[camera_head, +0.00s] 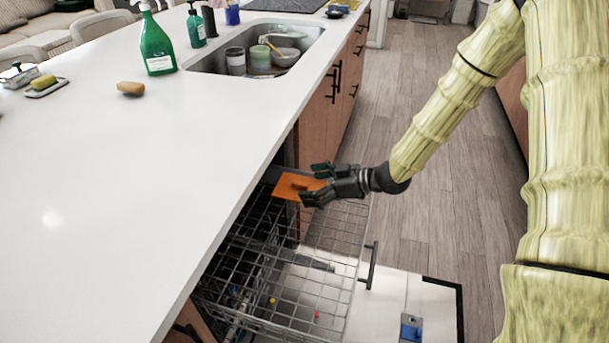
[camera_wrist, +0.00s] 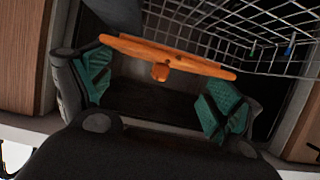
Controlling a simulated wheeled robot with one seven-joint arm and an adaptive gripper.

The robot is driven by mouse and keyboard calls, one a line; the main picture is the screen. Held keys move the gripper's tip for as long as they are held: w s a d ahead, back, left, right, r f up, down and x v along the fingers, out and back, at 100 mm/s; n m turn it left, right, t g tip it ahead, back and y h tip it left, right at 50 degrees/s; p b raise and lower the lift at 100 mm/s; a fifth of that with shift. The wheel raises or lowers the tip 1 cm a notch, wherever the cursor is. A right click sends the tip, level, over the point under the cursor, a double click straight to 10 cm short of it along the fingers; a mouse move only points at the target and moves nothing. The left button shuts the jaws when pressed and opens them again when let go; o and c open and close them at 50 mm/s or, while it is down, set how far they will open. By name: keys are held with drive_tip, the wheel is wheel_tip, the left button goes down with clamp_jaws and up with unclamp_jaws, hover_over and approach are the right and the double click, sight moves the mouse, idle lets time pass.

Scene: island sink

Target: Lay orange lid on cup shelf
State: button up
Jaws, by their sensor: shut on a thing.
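The orange lid (camera_head: 295,186) is a flat, square-looking piece at the far end of the dishwasher's pulled-out wire rack (camera_head: 318,240). My gripper (camera_head: 312,185) is shut on the lid and reaches in from the right, near the counter edge. In the wrist view the lid (camera_wrist: 180,58) shows nearly edge-on, tilted, with a small knob (camera_wrist: 160,72) between my green-padded fingers (camera_wrist: 157,88). The rack's wires (camera_wrist: 240,35) pass beyond it. I cannot tell whether the lid touches the rack. I cannot clearly make out the cup shelf; a dark flat piece lies beside the lid.
The white counter (camera_head: 120,200) overhangs the rack's left side. The open dishwasher door (camera_head: 390,295) lies low beneath the rack. A sink (camera_head: 262,55) with dishes and a green bottle (camera_head: 156,45) are at the back. The wooden floor on the right is clear.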

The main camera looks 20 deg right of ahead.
drive_tip(key=w, duration=0.6)
drive_tip(key=w+d+f, duration=0.1)
drive_tip(key=w, duration=0.2)
drive_tip(key=shift+w+f, duration=0.1)
drive_tip(key=shift+w, duration=0.25)
wheel_tip(320, 180, down, 3)
drive_tip(key=shift+d+f, duration=0.1)
drive_tip(key=shift+f, duration=0.1)
drive_tip(key=shift+r, duration=0.1)
drive_tip(key=shift+s+f, duration=0.15)
drive_tip(key=shift+f, duration=0.25)
